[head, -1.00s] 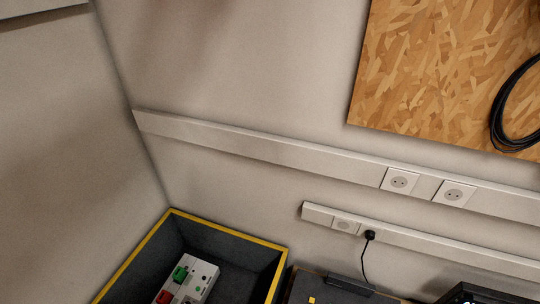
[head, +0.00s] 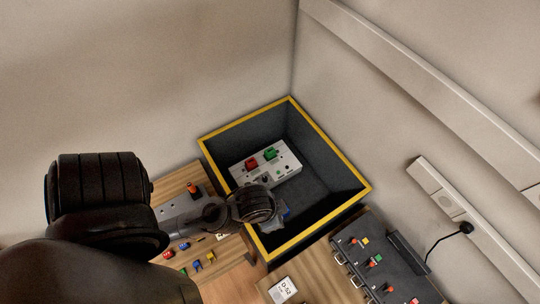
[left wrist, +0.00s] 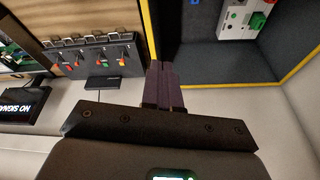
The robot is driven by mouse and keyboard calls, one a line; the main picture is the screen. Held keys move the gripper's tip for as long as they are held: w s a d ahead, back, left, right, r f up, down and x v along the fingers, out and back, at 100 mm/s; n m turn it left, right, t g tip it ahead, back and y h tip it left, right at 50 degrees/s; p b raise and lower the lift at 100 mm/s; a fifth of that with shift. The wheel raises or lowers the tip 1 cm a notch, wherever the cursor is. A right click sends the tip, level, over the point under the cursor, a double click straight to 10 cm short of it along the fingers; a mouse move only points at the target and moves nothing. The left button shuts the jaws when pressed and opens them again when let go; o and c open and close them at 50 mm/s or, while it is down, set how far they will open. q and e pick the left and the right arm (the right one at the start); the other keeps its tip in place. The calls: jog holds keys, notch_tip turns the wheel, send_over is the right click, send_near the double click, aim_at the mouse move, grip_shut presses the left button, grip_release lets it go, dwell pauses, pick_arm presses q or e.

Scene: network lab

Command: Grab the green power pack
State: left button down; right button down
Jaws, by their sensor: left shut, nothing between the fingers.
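A green block (head: 271,153), which looks like the green power pack, sits on a white panel (head: 282,166) inside a dark bin with a yellow rim (head: 333,146). A red block (head: 251,163) is beside it on the panel. In the left wrist view the green block (left wrist: 258,20) shows at the top right. My left gripper (head: 280,216) is over the near side of the bin, apart from the panel. In the left wrist view its fingers (left wrist: 164,84) are together and empty. My right gripper is not in view.
A dark panel with coloured plugs (head: 376,262) stands to the right of the bin. Several small coloured pieces (head: 196,262) lie on the wooden table at the left. A socket rail (head: 440,190) with a black cable runs along the wall.

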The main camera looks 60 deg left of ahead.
pick_arm(q)
jog(key=shift+c, duration=0.2)
grip_release()
dwell(0.5)
